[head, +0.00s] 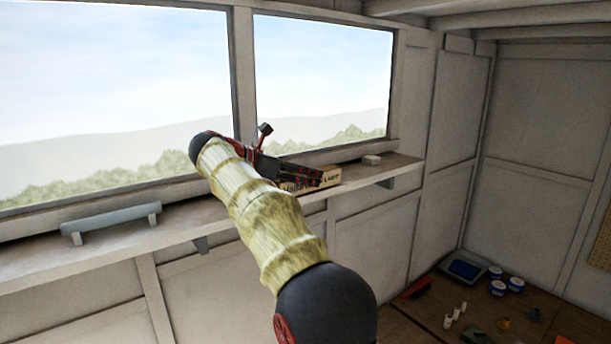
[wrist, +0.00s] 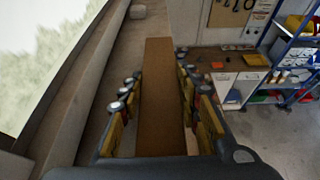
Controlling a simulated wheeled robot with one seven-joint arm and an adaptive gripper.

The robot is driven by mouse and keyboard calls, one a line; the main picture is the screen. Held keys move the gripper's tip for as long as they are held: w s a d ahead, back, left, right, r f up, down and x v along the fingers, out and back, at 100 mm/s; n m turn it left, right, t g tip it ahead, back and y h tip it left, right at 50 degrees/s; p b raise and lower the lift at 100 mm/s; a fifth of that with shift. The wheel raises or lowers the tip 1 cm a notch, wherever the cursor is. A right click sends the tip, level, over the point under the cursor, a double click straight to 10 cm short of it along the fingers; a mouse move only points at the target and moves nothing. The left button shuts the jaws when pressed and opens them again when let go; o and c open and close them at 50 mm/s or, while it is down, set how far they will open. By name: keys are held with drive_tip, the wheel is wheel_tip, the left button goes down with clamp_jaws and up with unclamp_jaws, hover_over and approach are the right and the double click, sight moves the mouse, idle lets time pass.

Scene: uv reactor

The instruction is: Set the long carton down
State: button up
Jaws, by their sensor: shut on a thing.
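The long carton is a slim, pale box with dark lettering on its side in the head view (head: 325,179). In the wrist view its plain brown top (wrist: 160,110) runs away from me between the fingers. My gripper (head: 297,176) is shut on the carton, with a row of fingers along each long side, also seen in the wrist view (wrist: 158,78). The carton is at the wooden window shelf (head: 400,167), lying roughly along it. I cannot tell whether it touches the shelf. My arm hides part of the shelf and the carton's near end.
A small pale block (head: 371,160) sits on the shelf beyond the carton. A grey-blue bar on two feet (head: 110,223) stands on the shelf at left. A low table at lower right holds a blue tray (head: 463,269), several tubs and small items. Shelving (wrist: 290,60) stands far right.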

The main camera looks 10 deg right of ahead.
drive_tip(key=o, duration=1.2)
drive_tip(key=shift+f, duration=0.1)
drive_tip(key=shift+c, duration=0.2)
drive_tip(key=shift+a, duration=0.1)
drive_tip(key=v, duration=1.2)
drive_tip(key=shift+p, duration=0.3)
drive_tip(key=shift+d, duration=0.2)
